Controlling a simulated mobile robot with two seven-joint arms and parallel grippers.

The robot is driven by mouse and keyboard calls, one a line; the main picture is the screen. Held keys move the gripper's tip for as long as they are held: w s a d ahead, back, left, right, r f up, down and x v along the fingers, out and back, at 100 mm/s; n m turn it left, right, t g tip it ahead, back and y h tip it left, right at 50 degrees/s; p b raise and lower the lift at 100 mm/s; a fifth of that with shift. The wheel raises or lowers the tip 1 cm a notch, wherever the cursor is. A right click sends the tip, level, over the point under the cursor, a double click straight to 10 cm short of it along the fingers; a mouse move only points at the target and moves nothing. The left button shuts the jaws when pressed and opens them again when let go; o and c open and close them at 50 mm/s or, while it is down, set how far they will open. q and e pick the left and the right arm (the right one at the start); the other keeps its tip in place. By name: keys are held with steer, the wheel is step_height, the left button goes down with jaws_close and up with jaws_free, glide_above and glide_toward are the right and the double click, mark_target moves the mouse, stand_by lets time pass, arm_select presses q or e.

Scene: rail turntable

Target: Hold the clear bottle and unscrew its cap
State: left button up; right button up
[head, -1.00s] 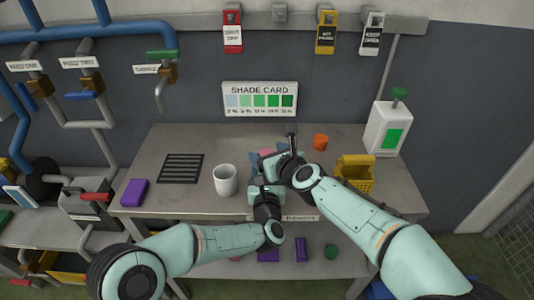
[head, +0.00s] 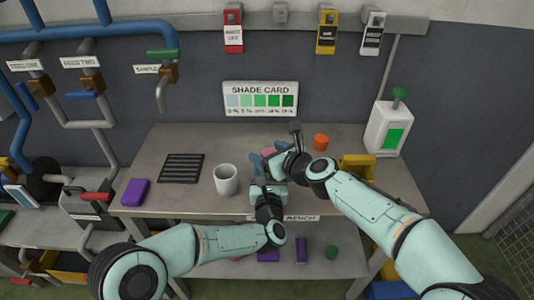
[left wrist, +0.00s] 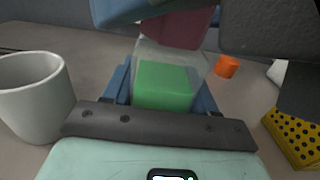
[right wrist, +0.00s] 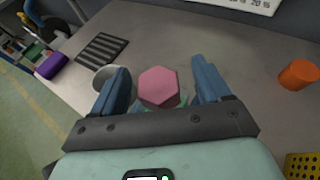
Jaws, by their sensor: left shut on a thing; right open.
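The clear bottle (left wrist: 165,87) holds green contents and stands upright between the blue fingers of my left gripper (left wrist: 164,94), which is shut on its body. Its pink hexagonal cap (right wrist: 158,87) is on top and also shows in the left wrist view (left wrist: 182,28). My right gripper (right wrist: 162,88) is open above the bottle, one blue finger on each side of the cap, with a gap visible on both sides. In the head view my grippers hide most of the bottle; a bit of pink cap (head: 267,152) shows.
A white mug (head: 226,180) stands close left of the bottle. A black slotted mat (head: 181,168) and a purple block (head: 135,192) lie farther left. An orange cylinder (head: 320,142) and a yellow bin (head: 357,162) are right. The bench front left is clear.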

steer(key=shift+c, duration=0.3)
steer(key=c, duration=1)
steer(key=shift+w+d, duration=0.1)
steer(key=shift+d, duration=0.1)
steer(key=shift+c, duration=1)
steer(key=shift+w+d+n+g+y, duration=0.1)
steer(key=shift+d+n+g+y, duration=0.05)
steer(key=shift+n+g+y, duration=0.9)
steer(key=n+g+y, duration=0.2)
steer(key=n+g, duration=0.1)
steer(key=shift+f+n, duration=0.1)
steer(key=shift+n, duration=0.25)
steer(key=o, duration=1.2)
steer(key=shift+o, duration=0.2)
steer(key=shift+y, duration=0.25)
